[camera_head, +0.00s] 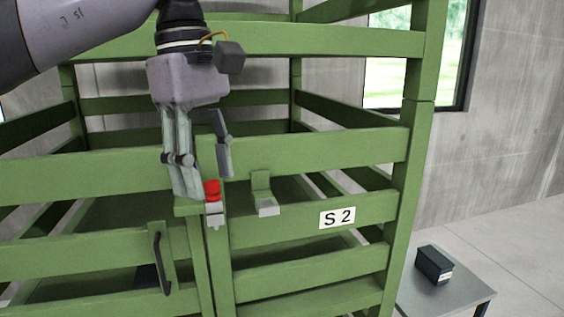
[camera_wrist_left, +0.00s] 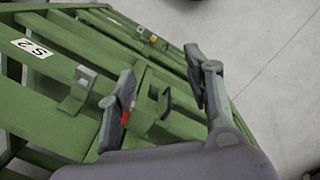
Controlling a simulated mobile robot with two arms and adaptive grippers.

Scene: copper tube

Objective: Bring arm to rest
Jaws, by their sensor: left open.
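My left gripper (camera_head: 207,178) hangs in front of the green slatted crate (camera_head: 300,150), its fingers pointing down and spread apart, with nothing visible between them. In the left wrist view its two fingers (camera_wrist_left: 160,70) also stand apart. A red knob (camera_head: 212,190) on a grey metal piece shows just below the fingers, at the upright post of the crate. In the left wrist view the red part (camera_wrist_left: 125,117) is mostly hidden behind one finger; I cannot tell whether they touch. My right gripper is in neither view.
A green bracket with a grey plate (camera_head: 265,200) sits right of the knob. A dark handle (camera_head: 160,262) is at lower left. The "S 2" label (camera_head: 337,217) is on a slat. A grey table (camera_head: 460,292) with a dark box (camera_head: 434,264) stands at lower right. Floor beyond is clear.

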